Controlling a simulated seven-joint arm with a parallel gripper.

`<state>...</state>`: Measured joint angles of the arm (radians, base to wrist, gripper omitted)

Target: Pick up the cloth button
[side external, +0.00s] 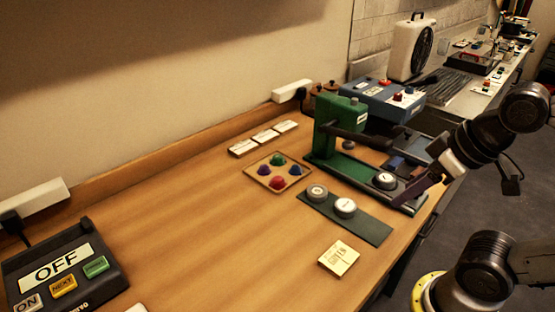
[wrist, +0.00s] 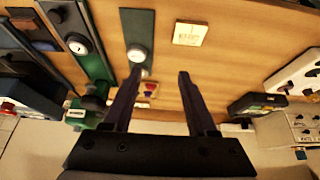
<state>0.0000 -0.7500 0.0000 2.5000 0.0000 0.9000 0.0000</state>
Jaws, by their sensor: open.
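Several domed buttons sit in a small tan tray (side external: 248,172) on the wooden table in the side view: a green button (side external: 277,160), a purple button (side external: 264,170), a blue button (side external: 295,170) and a red button (side external: 277,182). I cannot tell which one is the cloth button. In the wrist view the tray is small and partly hidden behind my left finger. My gripper (wrist: 160,73) is open with nothing between its fingers. In the side view my gripper (side external: 405,200) is over the table's right edge, by the green press, apart from the tray.
A green press (side external: 325,135) stands behind the tray's right side. A dark green strip (side external: 372,228) with two round pieces lies between tray and front edge. A square card (side external: 338,257) lies nearer. The table between is clear.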

